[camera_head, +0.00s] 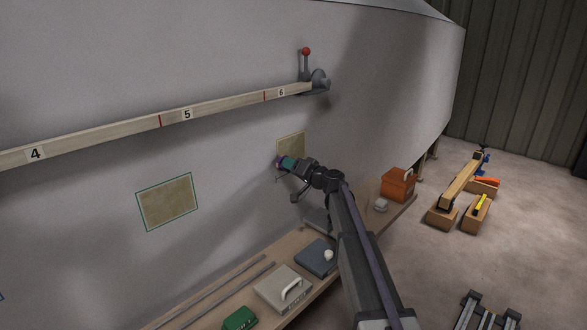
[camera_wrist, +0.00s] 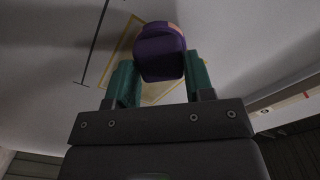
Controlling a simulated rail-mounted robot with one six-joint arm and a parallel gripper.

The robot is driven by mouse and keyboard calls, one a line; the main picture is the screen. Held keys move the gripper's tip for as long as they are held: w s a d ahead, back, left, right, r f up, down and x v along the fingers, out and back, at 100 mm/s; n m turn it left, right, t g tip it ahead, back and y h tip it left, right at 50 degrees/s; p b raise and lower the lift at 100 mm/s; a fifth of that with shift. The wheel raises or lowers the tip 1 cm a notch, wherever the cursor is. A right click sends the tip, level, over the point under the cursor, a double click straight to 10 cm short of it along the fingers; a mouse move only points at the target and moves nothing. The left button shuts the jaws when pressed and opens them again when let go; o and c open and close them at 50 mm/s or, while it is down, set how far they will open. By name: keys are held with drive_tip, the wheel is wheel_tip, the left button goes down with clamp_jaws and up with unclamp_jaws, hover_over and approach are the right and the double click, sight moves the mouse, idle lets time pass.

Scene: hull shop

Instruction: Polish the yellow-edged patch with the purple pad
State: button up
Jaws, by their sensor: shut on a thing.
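My gripper (camera_head: 288,163) has its green fingers shut on the purple pad (camera_wrist: 160,52). The pad (camera_head: 280,161) is at the hull, by the lower left part of the yellow-edged patch (camera_head: 291,146). In the wrist view the patch's yellow edge (camera_wrist: 116,52) shows behind and around the pad and fingers. I cannot tell whether the pad touches the surface. The pad and gripper hide part of the patch. A green-edged patch (camera_head: 167,202) is on the hull to the left.
A numbered wooden batten (camera_head: 215,108) runs along the hull above, with a red-knobbed lever (camera_head: 306,65) at its end. Below, a plank shelf holds a grey case (camera_head: 283,289), a blue-grey box (camera_head: 316,258), a green box (camera_head: 239,318) and an orange box (camera_head: 397,185).

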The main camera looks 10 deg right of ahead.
drive_tip(key=shift+w+a, duration=0.4)
drive_tip(key=shift+w, duration=0.15)
idle(0.4)
drive_tip(key=shift+w+d, duration=1.5)
drive_tip(key=shift+d, duration=0.4)
drive_tip(key=shift+w+d, duration=1.5)
drive_tip(key=shift+d, duration=0.35)
drive_tip(key=shift+w+d, duration=1.5)
drive_tip(key=shift+d, duration=0.4)
wheel_tip(320, 180, up, 2)
drive_tip(key=shift+r+p, duration=0.15)
drive_tip(key=shift+p, duration=1)
drive_tip(key=shift+s+a, duration=0.1)
drive_tip(key=shift+s+a+f, duration=0.2)
drive_tip(key=shift+s+a, duration=0.5)
drive_tip(key=shift+a, duration=0.2)
drive_tip(key=shift+s+a+r, duration=0.1)
drive_tip(key=shift+s+a, duration=1.1)
drive_tip(key=shift+a, duration=0.35)
drive_tip(key=shift+s+a+f, duration=0.1)
drive_tip(key=shift+s+a, duration=1.15)
drive_tip(key=shift+a, duration=0.35)
drive_tip(key=shift+s+a+r, duration=0.1)
drive_tip(key=shift+s+a, duration=1.1)
drive_tip(key=shift+a, duration=0.35)
wheel_tip(320, 180, up, 2)
drive_tip(key=shift+r+p, duration=0.15)
drive_tip(key=shift+p, duration=0.9)
drive_tip(key=shift+w+d, duration=0.1)
